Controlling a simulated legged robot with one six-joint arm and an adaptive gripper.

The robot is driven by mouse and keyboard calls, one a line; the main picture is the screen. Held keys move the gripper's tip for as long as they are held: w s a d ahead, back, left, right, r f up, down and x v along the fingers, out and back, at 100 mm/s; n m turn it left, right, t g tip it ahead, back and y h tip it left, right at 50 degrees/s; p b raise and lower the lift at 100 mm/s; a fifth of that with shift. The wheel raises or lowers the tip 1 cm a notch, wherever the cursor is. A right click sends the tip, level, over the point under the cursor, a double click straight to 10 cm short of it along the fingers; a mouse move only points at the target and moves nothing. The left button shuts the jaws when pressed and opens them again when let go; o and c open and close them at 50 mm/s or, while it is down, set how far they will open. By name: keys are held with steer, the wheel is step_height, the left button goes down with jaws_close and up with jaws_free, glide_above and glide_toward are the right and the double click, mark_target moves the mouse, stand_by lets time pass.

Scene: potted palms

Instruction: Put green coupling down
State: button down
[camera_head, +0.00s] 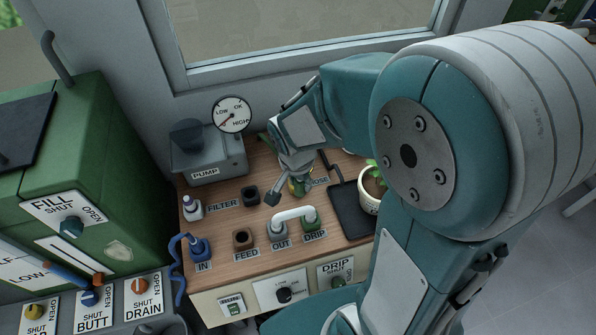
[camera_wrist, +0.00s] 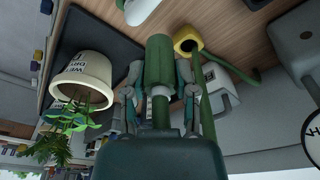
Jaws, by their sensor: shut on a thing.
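The green coupling (camera_wrist: 159,62) is a green cylinder with a pale grey neck, held between my two fingers in the wrist view. My gripper (camera_wrist: 160,88) is shut on it. In the head view my gripper (camera_head: 298,176) points down over the wooden bench top (camera_head: 222,220), by the HOSE label (camera_head: 320,182). The coupling is mostly hidden there by the gripper, and I cannot tell whether it touches the bench. A yellow fitting (camera_wrist: 188,40) and a green hose (camera_wrist: 234,70) show right beside the coupling in the wrist view.
A dark tray (camera_head: 350,212) and a potted plant (camera_head: 369,205) stand to the right. The pump (camera_head: 208,160) and gauge (camera_head: 232,115) are behind left. Bench space near FILTER is partly clear.

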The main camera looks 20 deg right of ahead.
steer(key=s+r, duration=0.2)
steer(key=s, duration=0.2)
glide_toward(273, 184)
steer(key=shift+s+d+f, duration=0.15)
steer(key=shift+s+f, duration=0.2)
steer(key=shift+s, duration=0.2)
steer(key=shift+s+d+f, duration=0.15)
steer(key=shift+s+f, duration=0.25)
steer(key=shift+s, duration=0.2)
steer(key=shift+w+f, duration=0.2)
steer(key=shift+f, duration=1.5)
steer(key=shift+f, duration=0.1)
steer(key=shift+c, duration=2)
jaws_free()
